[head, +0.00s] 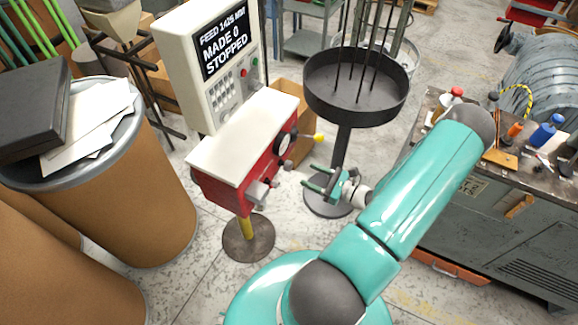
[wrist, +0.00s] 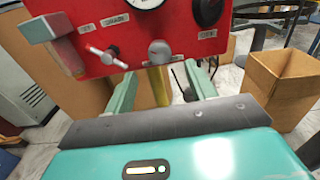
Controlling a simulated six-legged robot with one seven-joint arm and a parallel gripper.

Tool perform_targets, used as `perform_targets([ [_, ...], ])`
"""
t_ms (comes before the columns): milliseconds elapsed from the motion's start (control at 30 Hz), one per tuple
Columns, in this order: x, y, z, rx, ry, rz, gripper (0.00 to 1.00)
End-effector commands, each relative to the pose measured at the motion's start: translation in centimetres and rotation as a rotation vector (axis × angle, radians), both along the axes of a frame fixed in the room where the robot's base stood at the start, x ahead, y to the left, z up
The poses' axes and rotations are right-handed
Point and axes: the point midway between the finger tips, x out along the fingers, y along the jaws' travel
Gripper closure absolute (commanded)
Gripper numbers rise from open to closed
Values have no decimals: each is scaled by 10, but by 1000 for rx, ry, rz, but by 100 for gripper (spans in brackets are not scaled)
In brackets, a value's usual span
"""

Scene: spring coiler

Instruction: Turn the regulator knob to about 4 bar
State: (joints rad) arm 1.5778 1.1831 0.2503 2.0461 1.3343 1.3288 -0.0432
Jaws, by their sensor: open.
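The red panel (head: 228,190) is the front of a white-topped box on a stand. In the wrist view the red panel (wrist: 185,28) carries a gauge (wrist: 146,3), cut off by the top edge, so its reading cannot be seen. A round grey knob (wrist: 160,50) is low on the panel, and a black knob (wrist: 208,10) is at upper right. I cannot read which is the regulator knob. My gripper (head: 312,176) is open and empty, in front of the panel. In the wrist view its fingers (wrist: 160,74) stand either side of and below the grey knob, apparently apart from it.
A T-handled valve (wrist: 107,57) by a DRAIN label and a grey block (wrist: 45,29) stick out at the panel's left. A black round tray (head: 330,105) on a pedestal stands behind my gripper. A cardboard box (wrist: 284,85) is on the right.

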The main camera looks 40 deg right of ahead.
Motion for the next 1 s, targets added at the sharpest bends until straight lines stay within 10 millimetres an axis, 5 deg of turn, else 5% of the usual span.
perform_targets([
  [400,72,26,0,1,0,7,44],
  [800,83,29,0,1,0,5,44],
  [1000,83,29,0,1,0,6,80],
])
